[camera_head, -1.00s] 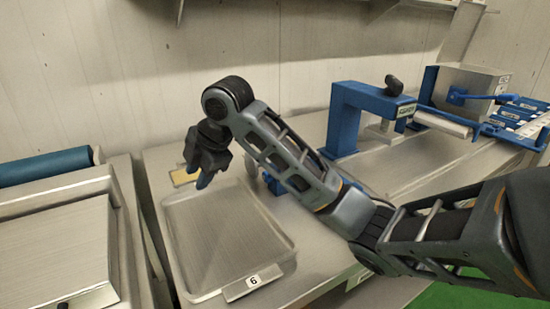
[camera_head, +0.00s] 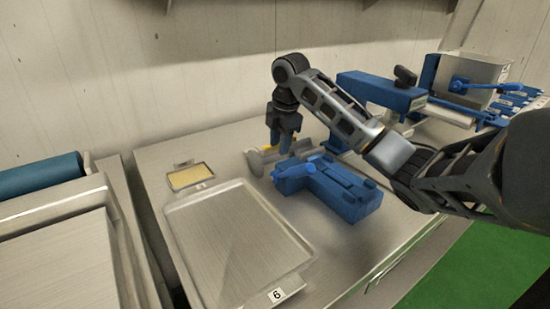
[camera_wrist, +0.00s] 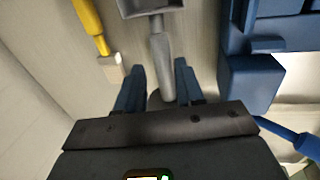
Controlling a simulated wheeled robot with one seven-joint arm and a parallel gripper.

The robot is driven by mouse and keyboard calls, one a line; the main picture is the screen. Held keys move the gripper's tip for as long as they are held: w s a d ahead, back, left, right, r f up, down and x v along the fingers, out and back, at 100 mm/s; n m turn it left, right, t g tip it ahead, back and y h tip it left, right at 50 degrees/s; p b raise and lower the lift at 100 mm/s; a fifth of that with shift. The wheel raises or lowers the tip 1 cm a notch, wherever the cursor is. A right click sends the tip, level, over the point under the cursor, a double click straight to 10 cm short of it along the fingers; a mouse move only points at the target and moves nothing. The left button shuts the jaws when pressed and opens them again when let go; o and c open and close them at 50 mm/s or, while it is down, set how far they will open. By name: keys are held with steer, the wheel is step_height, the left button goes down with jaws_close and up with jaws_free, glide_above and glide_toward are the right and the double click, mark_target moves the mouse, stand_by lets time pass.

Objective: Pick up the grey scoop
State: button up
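The grey scoop (camera_wrist: 160,50) lies on the steel table, its open bowl at the top of the wrist view and its handle running down. My gripper (camera_wrist: 159,68) is open, with one blue finger on each side of the handle and a visible gap to both. In the head view my gripper (camera_head: 281,142) points down at the scoop (camera_head: 256,162), which is partly covered by the fingers. I cannot tell the exact height of the fingertips.
A yellow-handled tool (camera_wrist: 88,18) lies left of the scoop. A blue block-shaped device (camera_head: 335,190) stands close on the right. A blue frame (camera_head: 380,92) stands behind.

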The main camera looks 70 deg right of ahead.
mark_target(279, 157)
steer(key=shift+w+d+f+p, duration=0.15)
steer(key=shift+f+p, duration=0.05)
steer(key=shift+f, duration=1.15)
steer(key=shift+w+d+f+p, duration=0.1)
steer(key=shift+w+f+p, duration=0.05)
steer(key=shift+f, duration=1.2)
jaws_close()
